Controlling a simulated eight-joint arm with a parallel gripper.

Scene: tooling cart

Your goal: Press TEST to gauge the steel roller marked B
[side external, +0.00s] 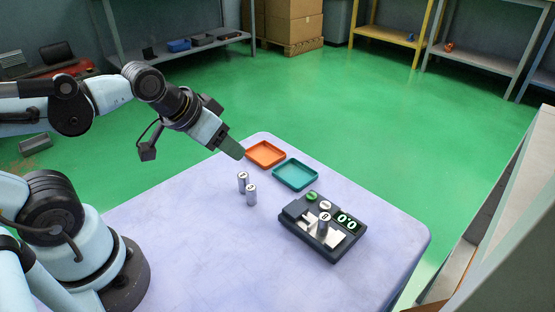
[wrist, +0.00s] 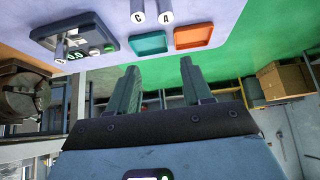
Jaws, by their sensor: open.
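A dark gauge (side external: 340,245) sits near the table's right side, its display (side external: 347,220) reading 0.0. It has a green button (side external: 312,196) and a pale button (side external: 325,206); their labels are too small to read. A steel roller (side external: 323,226) stands upright in the gauge's holder; I cannot read its mark clearly. It also shows in the wrist view (wrist: 60,50). Two other steel rollers stand on the table, marked C (wrist: 137,14) and A (wrist: 165,13). My gripper (wrist: 160,72) is open and empty, held above the table, apart from the rollers and gauge.
An orange tray (side external: 280,163) and a teal tray (side external: 311,184) lie at the table's far edge, behind the rollers. The front and left of the pale table (side external: 200,250) are clear. Shelves and cardboard boxes (side external: 290,30) stand well away across the green floor.

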